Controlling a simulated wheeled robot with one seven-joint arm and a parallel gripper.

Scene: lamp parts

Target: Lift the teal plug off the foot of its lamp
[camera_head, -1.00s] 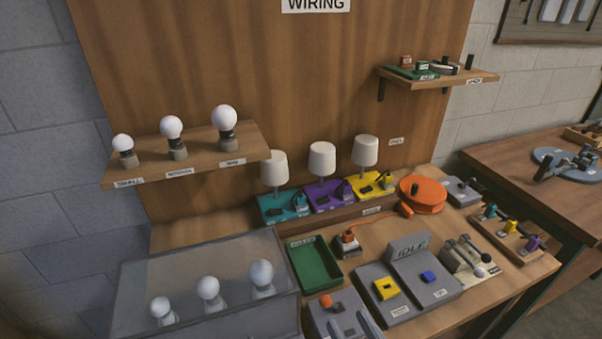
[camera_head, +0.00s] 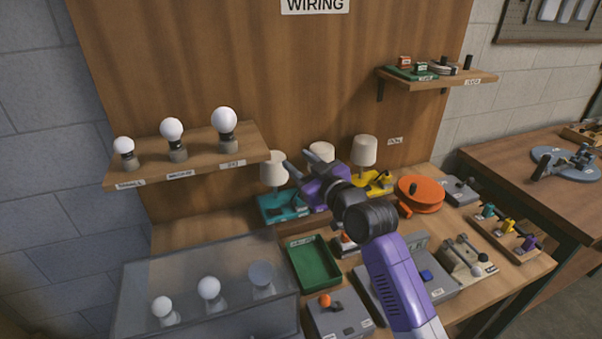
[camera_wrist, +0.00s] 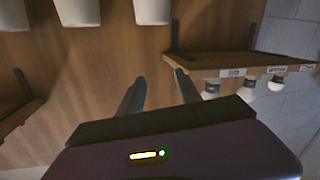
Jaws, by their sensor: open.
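The teal lamp foot (camera_head: 270,208) stands at the left of a row of three lamps, with a white shade (camera_head: 273,168) above it. The teal plug (camera_head: 298,204) is small at the right part of that foot, partly hidden by my arm. My gripper (camera_head: 284,172) is open and empty, up beside the teal lamp's shade and above the foot. In the wrist view my two fingers (camera_wrist: 159,76) are apart with only the wooden backboard between them. Neither the plug nor the teal foot can be made out there.
My arm covers much of the purple lamp (camera_head: 321,151); the yellow lamp (camera_head: 364,150) stands to its right. A shelf (camera_head: 195,162) with three bulbs is at the left. The orange reel (camera_head: 420,195) and green tray (camera_head: 315,262) are nearby. White shades (camera_wrist: 152,10) show in the wrist view.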

